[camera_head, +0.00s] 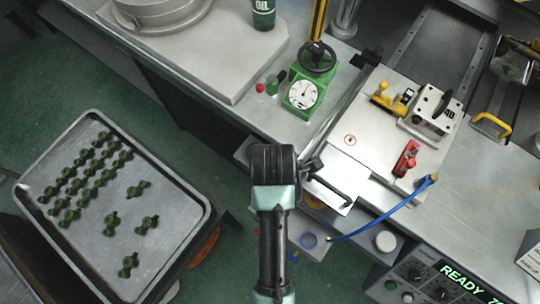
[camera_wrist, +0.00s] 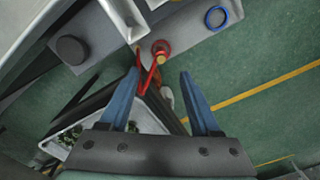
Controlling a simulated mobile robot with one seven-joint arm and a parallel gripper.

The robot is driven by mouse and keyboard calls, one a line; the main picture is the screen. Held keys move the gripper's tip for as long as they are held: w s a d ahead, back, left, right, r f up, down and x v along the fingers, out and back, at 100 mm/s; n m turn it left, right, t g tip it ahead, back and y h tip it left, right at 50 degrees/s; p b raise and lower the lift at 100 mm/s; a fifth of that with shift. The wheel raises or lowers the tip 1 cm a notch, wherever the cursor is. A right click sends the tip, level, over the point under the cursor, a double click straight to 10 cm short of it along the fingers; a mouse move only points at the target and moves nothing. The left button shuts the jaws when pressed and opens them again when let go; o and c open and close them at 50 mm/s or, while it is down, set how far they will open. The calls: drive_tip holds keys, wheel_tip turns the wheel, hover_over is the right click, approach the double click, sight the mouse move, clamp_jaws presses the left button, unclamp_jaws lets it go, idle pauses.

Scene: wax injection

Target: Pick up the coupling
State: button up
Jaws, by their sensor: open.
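No single part is clearly marked as the coupling. Several dark green lobed parts, which may be couplings, lie on a grey tray (camera_head: 185,167) at the left in the head view. Most stand in close rows, with a few spaced apart, such as one green part (camera_head: 129,265) near the front. In the wrist view the tray (camera_wrist: 150,122) is partly hidden behind my gripper, with some green parts (camera_wrist: 68,134) at the lower left. My gripper (camera_wrist: 159,73) has its two blue fingers apart with nothing held between them. In the head view my arm hides its fingertips.
The steel bench (camera_head: 475,180) holds a green dial gauge (camera_head: 303,95), a metal mould plate with a red clamp (camera_head: 406,158), a yellow handle (camera_head: 492,125) and a blue hose (camera_head: 385,216). A control panel (camera_head: 440,280) reads READY. Green floor lies between tray and bench.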

drive_tip(key=f, duration=1.1)
drive_tip(key=shift+s+a+f, duration=0.15)
drive_tip(key=shift+s+f, duration=0.05)
drive_tip(key=shift+s, duration=0.05)
clamp_jaws()
